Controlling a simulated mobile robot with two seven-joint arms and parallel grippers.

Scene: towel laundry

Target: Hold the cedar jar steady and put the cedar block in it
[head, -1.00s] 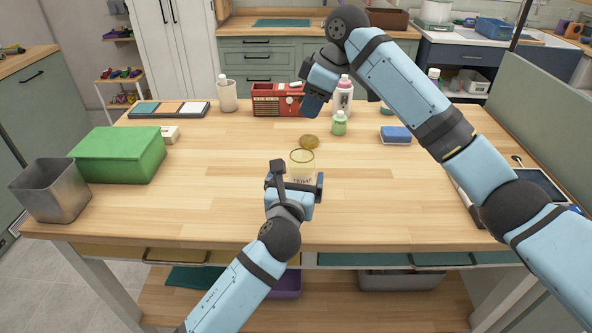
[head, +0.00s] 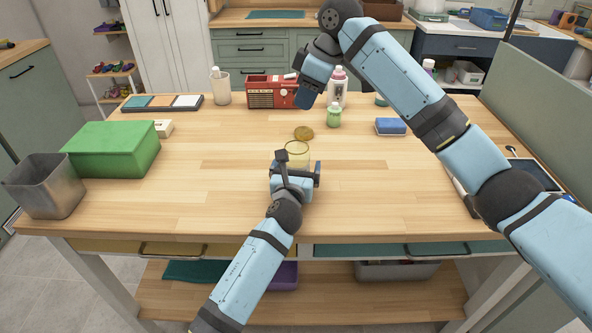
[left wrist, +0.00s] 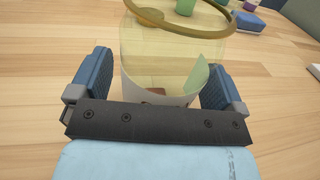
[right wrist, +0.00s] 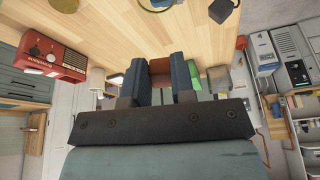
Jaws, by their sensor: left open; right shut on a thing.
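The cedar jar (head: 297,150) is a clear glass jar with a yellowish rim and a pale label, standing open and upright on the table. In the left wrist view the jar (left wrist: 170,50) stands between my left fingers, with a small brown patch low inside it. My left gripper (head: 299,165) is open, its fingers on either side of the jar; contact is not clear. My right gripper (head: 304,100) is raised over the back of the table. In the right wrist view it is shut on a brown piece, the cedar block (right wrist: 160,66), mostly hidden by the fingers.
A round golden lid (head: 303,133) lies just behind the jar. A green bottle (head: 334,117), a red radio (head: 270,93) and a blue sponge (head: 391,127) stand farther back. A green box (head: 112,150) and a metal bin (head: 45,186) are at the left. The table's middle is mostly clear.

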